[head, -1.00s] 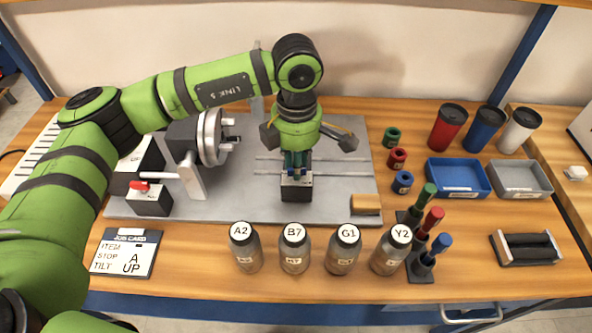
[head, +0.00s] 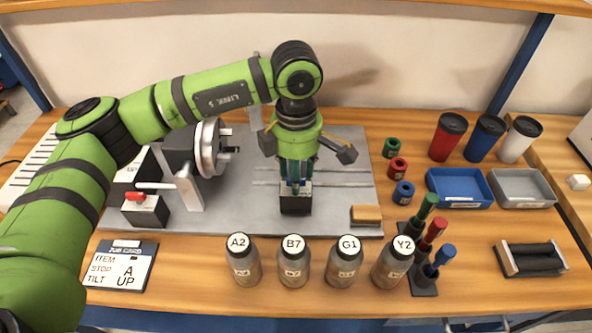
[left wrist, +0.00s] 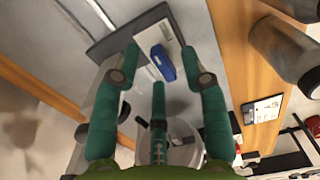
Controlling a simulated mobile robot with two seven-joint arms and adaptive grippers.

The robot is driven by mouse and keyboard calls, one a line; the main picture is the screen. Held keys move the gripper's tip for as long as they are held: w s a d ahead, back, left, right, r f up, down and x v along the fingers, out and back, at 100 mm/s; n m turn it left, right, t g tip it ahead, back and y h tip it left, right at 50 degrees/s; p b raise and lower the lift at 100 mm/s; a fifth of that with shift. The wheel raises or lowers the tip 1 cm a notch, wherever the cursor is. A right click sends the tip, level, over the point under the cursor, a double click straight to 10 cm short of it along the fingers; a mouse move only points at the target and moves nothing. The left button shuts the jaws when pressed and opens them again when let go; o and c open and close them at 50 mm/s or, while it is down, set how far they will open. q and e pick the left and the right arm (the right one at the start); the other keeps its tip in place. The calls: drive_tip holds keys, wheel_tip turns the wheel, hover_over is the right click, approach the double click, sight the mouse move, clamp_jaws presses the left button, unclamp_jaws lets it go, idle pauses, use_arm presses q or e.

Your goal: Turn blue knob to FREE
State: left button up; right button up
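The blue knob (head: 295,187) sits on a small dark box at the front middle of the grey plate. In the left wrist view the knob (left wrist: 163,63) shows whole on a pale label face. Its lettering is too small to read. My left gripper (head: 295,174) points down right above the knob. In the left wrist view its teal fingers (left wrist: 161,62) are spread, with the knob between and beyond the tips, apparently untouched. In the head view the fingers partly hide the knob. My right gripper is not in view.
A box with a red switch (head: 134,196) and a grey chuck (head: 208,148) stand to the left. Several labelled bottles (head: 293,262) line the front. A tan block (head: 366,214) lies on the plate's right, near coloured rings (head: 397,167) and trays (head: 459,187).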

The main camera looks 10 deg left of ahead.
use_arm(q)
drive_tip(key=shift+r, duration=0.2)
wheel_tip(320, 180, up, 12)
drive_tip(key=shift+f, duration=0.2)
idle(0.4)
wheel_tip(320, 180, up, 7)
drive_tip(key=p, duration=0.5)
idle(0.4)
